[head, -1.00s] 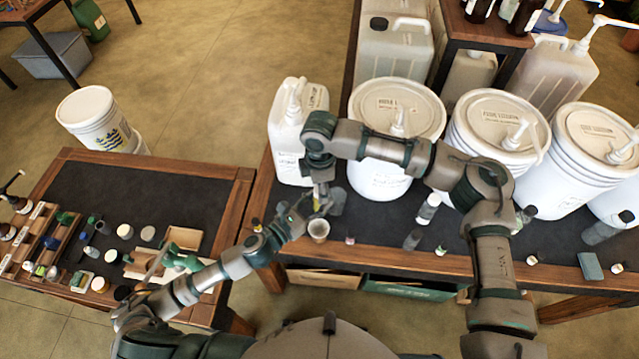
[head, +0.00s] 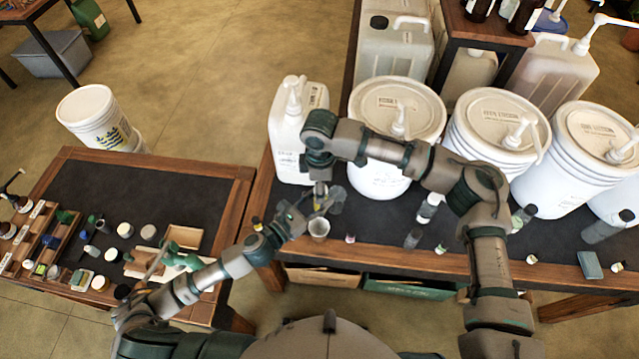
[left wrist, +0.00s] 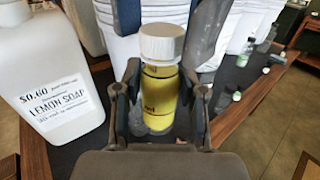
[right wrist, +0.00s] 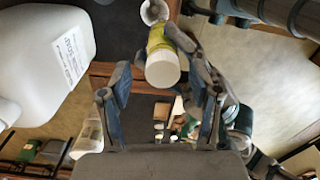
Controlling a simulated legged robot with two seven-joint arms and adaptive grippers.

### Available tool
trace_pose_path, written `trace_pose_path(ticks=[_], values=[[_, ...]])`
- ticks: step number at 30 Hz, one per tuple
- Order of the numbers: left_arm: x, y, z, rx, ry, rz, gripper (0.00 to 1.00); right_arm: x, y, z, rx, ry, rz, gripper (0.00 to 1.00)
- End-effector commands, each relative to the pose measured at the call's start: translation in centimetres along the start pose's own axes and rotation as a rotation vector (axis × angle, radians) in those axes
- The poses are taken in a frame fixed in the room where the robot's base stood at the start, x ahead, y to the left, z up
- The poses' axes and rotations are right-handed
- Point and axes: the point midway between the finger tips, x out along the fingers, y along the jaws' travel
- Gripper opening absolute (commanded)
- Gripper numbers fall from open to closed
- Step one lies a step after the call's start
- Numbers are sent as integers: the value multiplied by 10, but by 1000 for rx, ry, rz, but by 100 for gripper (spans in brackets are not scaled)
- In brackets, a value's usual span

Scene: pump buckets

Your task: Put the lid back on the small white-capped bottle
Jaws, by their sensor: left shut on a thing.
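A small bottle with yellow contents (left wrist: 160,98) is upright between the fingers of my left gripper (left wrist: 160,105), which is shut on it. Its white cap (left wrist: 161,43) sits on top of the neck; I cannot tell how tightly it is seated. In the right wrist view the cap (right wrist: 163,70) lies just beyond and between the spread fingers of my right gripper (right wrist: 158,92). The right gripper is open and empty, with its fingers apart from the cap. In the head view the grippers meet above the table's front left, and they mostly hide the bottle.
A white lemon soap jug (left wrist: 50,75) stands close to the left gripper. A small open cup (head: 319,228) is near the table edge. White buckets (head: 385,182) line the back. Small bottles (head: 413,239) stand to the right. A second table (head: 185,200) is at left.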

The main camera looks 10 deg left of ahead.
Motion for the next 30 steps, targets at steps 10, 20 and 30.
trace_pose_path(ticks=[10, 20, 30], values=[[0, 1, 0, 1, 0, 2, 0, -23, 0, -1, -1, 0, 2, 63], [0, 1, 0, 1, 0, 2, 0, -92, 1, -1, 0, 0, 0, 63], [0, 1, 0, 1, 0, 2, 0, -119, 1, -1, -1, -1, -2, 63]])
